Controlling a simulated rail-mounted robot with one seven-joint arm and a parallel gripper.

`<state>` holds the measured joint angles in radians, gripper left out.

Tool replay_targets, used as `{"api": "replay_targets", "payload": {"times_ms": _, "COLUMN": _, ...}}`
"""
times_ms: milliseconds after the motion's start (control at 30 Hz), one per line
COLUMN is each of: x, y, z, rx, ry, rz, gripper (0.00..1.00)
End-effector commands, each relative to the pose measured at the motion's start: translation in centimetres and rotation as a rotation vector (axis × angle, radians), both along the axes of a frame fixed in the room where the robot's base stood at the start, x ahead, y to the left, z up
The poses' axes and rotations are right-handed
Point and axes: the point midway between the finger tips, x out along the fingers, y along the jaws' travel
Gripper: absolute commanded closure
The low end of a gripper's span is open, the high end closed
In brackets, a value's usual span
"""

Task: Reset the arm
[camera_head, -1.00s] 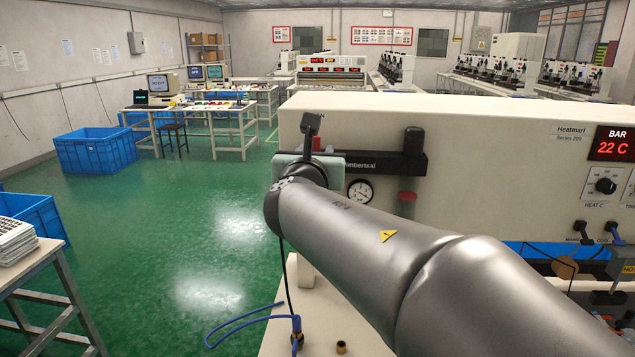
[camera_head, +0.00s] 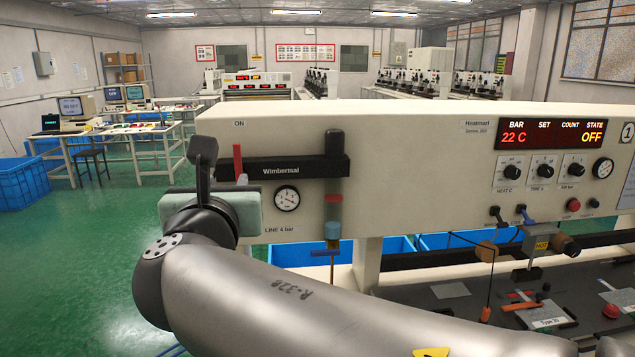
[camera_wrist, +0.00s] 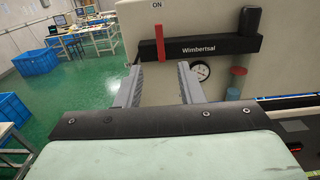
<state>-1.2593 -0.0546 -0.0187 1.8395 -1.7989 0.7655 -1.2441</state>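My grey arm fills the lower middle of the head view, with my gripper (camera_head: 203,165) at its far end in front of the cream machine (camera_head: 420,140). In the wrist view my gripper (camera_wrist: 160,70) has its two grey fingers apart, with nothing between them. The fingers point toward the machine's front panel. The red lever (camera_wrist: 159,43) under the ON label stands up just beyond the fingertips, on the black Wimbertsal bar (camera_wrist: 215,47). In the head view the red lever (camera_head: 238,163) shows just right of my gripper. I cannot tell how far the fingertips are from the panel.
The machine carries a pressure gauge (camera_head: 287,198), a red-lit display (camera_head: 551,135) reading 22 C and OFF, and several knobs. A dark bed (camera_head: 450,290) with fixtures lies at lower right.

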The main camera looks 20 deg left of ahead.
Motion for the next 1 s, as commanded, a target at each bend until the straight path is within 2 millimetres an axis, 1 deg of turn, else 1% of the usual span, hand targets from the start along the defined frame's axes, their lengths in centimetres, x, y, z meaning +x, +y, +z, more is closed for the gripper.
{"api": "replay_targets", "payload": {"times_ms": 167, "x": 0.1, "y": -0.1, "z": -0.1, "rx": 0.003, "ry": 0.004, "rz": -0.004, "gripper": 0.65}}
{"api": "replay_targets", "payload": {"times_ms": 233, "x": 0.8, "y": -0.8, "z": -0.5, "rx": 0.015, "ry": 0.028, "rz": -0.025, "gripper": 0.65}}
{"api": "replay_targets", "payload": {"times_ms": 267, "x": 1.3, "y": -1.4, "z": -0.9, "rx": 0.028, "ry": 0.049, "rz": -0.042, "gripper": 0.65}}
{"api": "replay_targets", "payload": {"times_ms": 367, "x": 4.0, "y": -4.8, "z": -3.1, "rx": 0.100, "ry": 0.159, "rz": -0.140, "gripper": 0.65}}
{"api": "replay_targets", "payload": {"times_ms": 400, "x": 5.2, "y": -6.8, "z": -4.4, "rx": 0.144, "ry": 0.221, "rz": -0.197, "gripper": 0.65}}
{"api": "replay_targets", "payload": {"times_ms": 467, "x": 7.0, "y": -10.3, "z": -6.6, "rx": 0.227, "ry": 0.323, "rz": -0.302, "gripper": 0.65}}
{"api": "replay_targets", "payload": {"times_ms": 500, "x": 8.0, "y": -12.8, "z": -8.2, "rx": 0.293, "ry": 0.391, "rz": -0.379, "gripper": 0.65}}
{"api": "replay_targets", "payload": {"times_ms": 533, "x": 8.7, "y": -14.7, "z": -9.4, "rx": 0.344, "ry": 0.441, "rz": -0.439, "gripper": 0.65}}
{"api": "replay_targets", "payload": {"times_ms": 567, "x": 9.1, "y": -16.7, "z": -10.6, "rx": 0.397, "ry": 0.490, "rz": -0.501, "gripper": 0.65}}
{"api": "replay_targets", "payload": {"times_ms": 600, "x": 9.6, "y": -19.3, "z": -12.2, "rx": 0.473, "ry": 0.550, "rz": -0.585, "gripper": 0.65}}
{"api": "replay_targets", "payload": {"times_ms": 667, "x": 9.9, "y": -23.2, "z": -14.7, "rx": 0.594, "ry": 0.636, "rz": -0.720, "gripper": 0.65}}
{"api": "replay_targets", "payload": {"times_ms": 700, "x": 9.8, "y": -25.8, "z": -16.4, "rx": 0.683, "ry": 0.689, "rz": -0.816, "gripper": 0.65}}
{"api": "replay_targets", "payload": {"times_ms": 767, "x": 9.1, "y": -29.6, "z": -18.9, "rx": 0.827, "ry": 0.760, "rz": -0.967, "gripper": 0.65}}
{"api": "replay_targets", "payload": {"times_ms": 800, "x": 8.4, "y": -32.1, "z": -20.6, "rx": 0.932, "ry": 0.802, "rz": -1.073, "gripper": 0.65}}
{"api": "replay_targets", "payload": {"times_ms": 867, "x": 6.8, "y": -35.7, "z": -23.2, "rx": 1.105, "ry": 0.852, "rz": -1.245, "gripper": 0.65}}
{"api": "replay_targets", "payload": {"times_ms": 900, "x": 5.4, "y": -37.9, "z": -24.9, "rx": 1.231, "ry": 0.878, "rz": -1.366, "gripper": 0.65}}
{"api": "replay_targets", "payload": {"times_ms": 967, "x": 3.0, "y": -40.7, "z": -27.4, "rx": 1.436, "ry": 0.899, "rz": -1.555, "gripper": 0.65}}
{"api": "replay_targets", "payload": {"times_ms": 1000, "x": 1.2, "y": -42.3, "z": -29.0, "rx": 1.579, "ry": 0.899, "rz": -1.685, "gripper": 0.65}}
